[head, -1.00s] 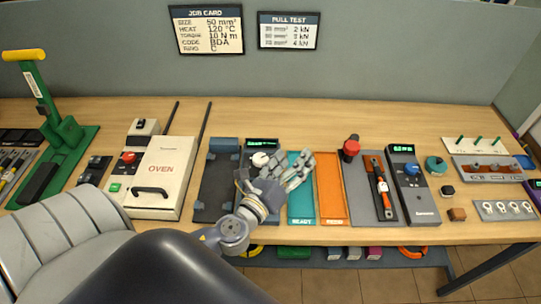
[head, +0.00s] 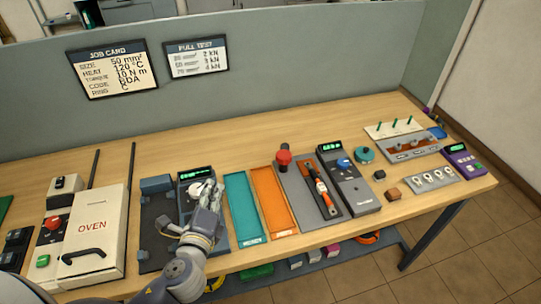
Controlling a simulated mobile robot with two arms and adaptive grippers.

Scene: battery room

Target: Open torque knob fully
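A dark grey device with a green display carries a blue knob (head: 343,163) on its face, right of centre. Another dark device with a green display carries a white knob (head: 195,188). Which of the two is the torque knob I cannot tell from the lettering. My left gripper (head: 209,192) is over the white-knob device, close to the white knob's right side. It hides much of that device. Whether its fingers touch the knob or are parted is unclear. My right gripper is not in view.
A teal tray (head: 242,209) and an orange tray (head: 272,200) lie right of my gripper. A red-topped tool (head: 283,158) and an orange-and-black wrench (head: 321,191) are farther right. The oven (head: 92,235) stands at left. Bare wood shows along the back of the bench.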

